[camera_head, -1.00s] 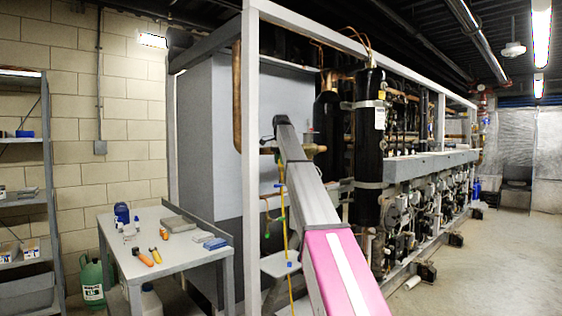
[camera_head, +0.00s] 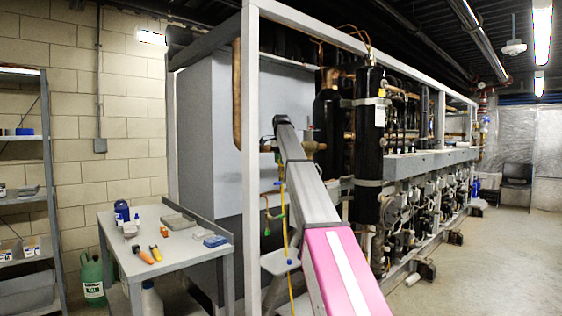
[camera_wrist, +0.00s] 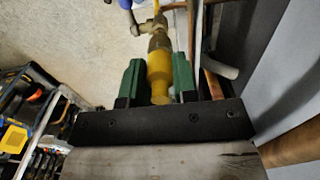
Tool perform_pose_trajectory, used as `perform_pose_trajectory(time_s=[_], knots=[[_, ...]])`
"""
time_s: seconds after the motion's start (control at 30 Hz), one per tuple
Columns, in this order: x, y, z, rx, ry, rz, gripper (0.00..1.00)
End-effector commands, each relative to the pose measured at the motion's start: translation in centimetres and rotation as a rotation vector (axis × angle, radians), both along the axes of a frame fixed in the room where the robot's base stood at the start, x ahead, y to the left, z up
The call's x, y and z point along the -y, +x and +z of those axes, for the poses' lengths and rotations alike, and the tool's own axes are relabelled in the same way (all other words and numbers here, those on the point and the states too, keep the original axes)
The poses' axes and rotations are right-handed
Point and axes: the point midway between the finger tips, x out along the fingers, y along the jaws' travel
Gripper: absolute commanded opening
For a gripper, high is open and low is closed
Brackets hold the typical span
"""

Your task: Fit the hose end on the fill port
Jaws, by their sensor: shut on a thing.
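In the wrist view, my gripper (camera_wrist: 158,62) has its two green fingers shut on the yellow hose end (camera_wrist: 159,76), one finger on each side. A brass collar shows beyond the yellow grip. A brass fitting (camera_wrist: 148,28), which looks like the fill port, lies straight ahead of the collar; they meet in the picture, but I cannot tell whether they are fully seated. A brass fitting (camera_head: 309,147) shows just right of the arm's far end, and a thin yellow hose (camera_head: 283,205) hangs beside the arm.
The compressor rack's pale upright post (camera_head: 250,150) stands left of my arm. A tall black cylinder (camera_head: 369,150) stands to its right. A grey work table (camera_head: 190,246) with bottles and tools is at the left. The floor at the right (camera_head: 495,265) is clear.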

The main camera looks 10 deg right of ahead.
Motion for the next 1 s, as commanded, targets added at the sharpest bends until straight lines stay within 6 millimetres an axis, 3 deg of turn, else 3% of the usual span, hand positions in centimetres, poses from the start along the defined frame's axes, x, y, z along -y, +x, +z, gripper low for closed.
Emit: perform_pose_trajectory(time_s=[0.93,0.97,1.0], knots=[[0.0,-0.03,-0.88,0.0,0.0,0.0,0.08],[0.0,-0.01,-0.84,0.0,0.0,0.0,0.36],[0.01,0.0,-0.83,0.0,0.0,0.0,0.49]])
